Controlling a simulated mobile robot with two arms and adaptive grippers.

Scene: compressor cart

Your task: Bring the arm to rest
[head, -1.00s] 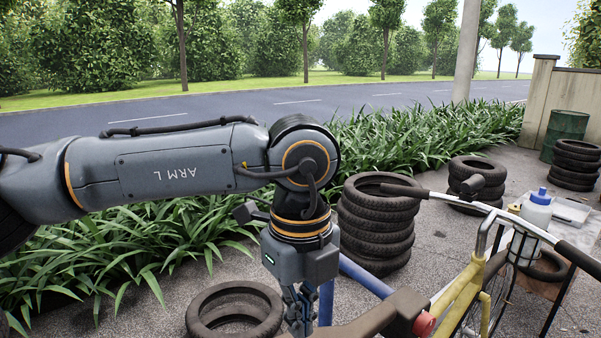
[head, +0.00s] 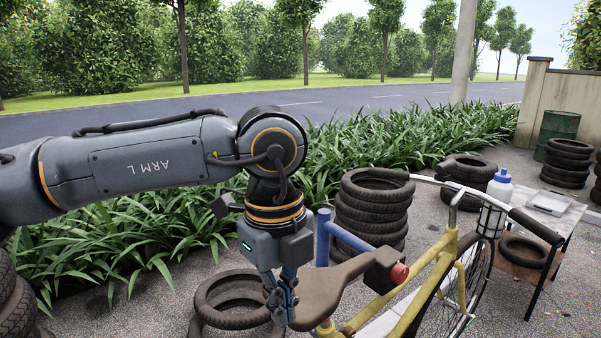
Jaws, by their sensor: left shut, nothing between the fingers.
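My left arm (head: 150,168), marked ARM L, reaches in from the left and bends down at its wrist. My left gripper (head: 284,312) points down with its fingers together, empty. It is just left of the brown saddle (head: 325,290) of a yellow bicycle (head: 425,268); I cannot tell if they touch. Tyres (head: 228,312) lie on the ground behind the gripper. My right gripper is not in view.
A tall tyre stack (head: 374,212) stands behind the bicycle, with lower stacks (head: 570,163) at the right. A small table (head: 545,215) and a green drum (head: 558,130) are at the right. Plants (head: 150,235) border the paving.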

